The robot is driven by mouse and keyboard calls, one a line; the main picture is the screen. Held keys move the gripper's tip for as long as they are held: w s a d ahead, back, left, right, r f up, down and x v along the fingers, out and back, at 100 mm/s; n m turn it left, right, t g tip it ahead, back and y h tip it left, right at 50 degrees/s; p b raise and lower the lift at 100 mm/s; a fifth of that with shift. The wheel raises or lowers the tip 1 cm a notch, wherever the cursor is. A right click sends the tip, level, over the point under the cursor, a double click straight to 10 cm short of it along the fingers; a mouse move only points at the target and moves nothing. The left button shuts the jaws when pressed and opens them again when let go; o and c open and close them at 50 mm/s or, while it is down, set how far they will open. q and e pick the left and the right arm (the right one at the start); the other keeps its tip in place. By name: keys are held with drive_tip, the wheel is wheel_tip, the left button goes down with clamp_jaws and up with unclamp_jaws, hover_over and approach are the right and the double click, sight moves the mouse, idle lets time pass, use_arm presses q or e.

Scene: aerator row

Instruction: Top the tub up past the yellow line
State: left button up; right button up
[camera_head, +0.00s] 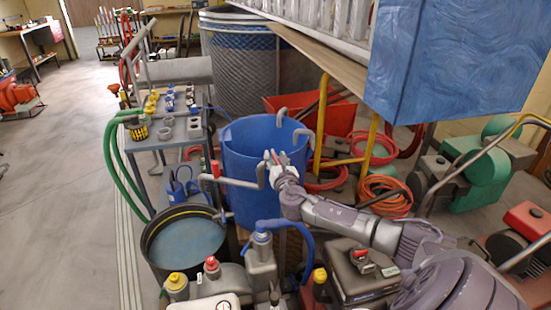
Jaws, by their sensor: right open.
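A dark round tub (147,238) stands on the floor left of center, holding blue-grey water (188,243). A thin yellowish line shows along its inner wall near the rim, and the water surface appears below it at the far side. A blue barrel (240,150) stands behind and right of the tub. A grey pipe with a red-handled valve (215,169) runs at the barrel's near side, above the tub. My right gripper (273,158) is open at the barrel's near side, close to the pipe's right end; I cannot tell if they touch. My left gripper is out of view.
A grey cart (160,138) with fittings stands behind the tub, with a green hose (113,165) hanging from it. Several bottles and jugs crowd the front, including a grey jug (260,262). A blue box (455,60) overhangs at upper right. The left floor is open.

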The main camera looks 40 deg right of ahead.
clamp_jaws()
idle(0.3)
drive_tip(key=shift+w, duration=0.1)
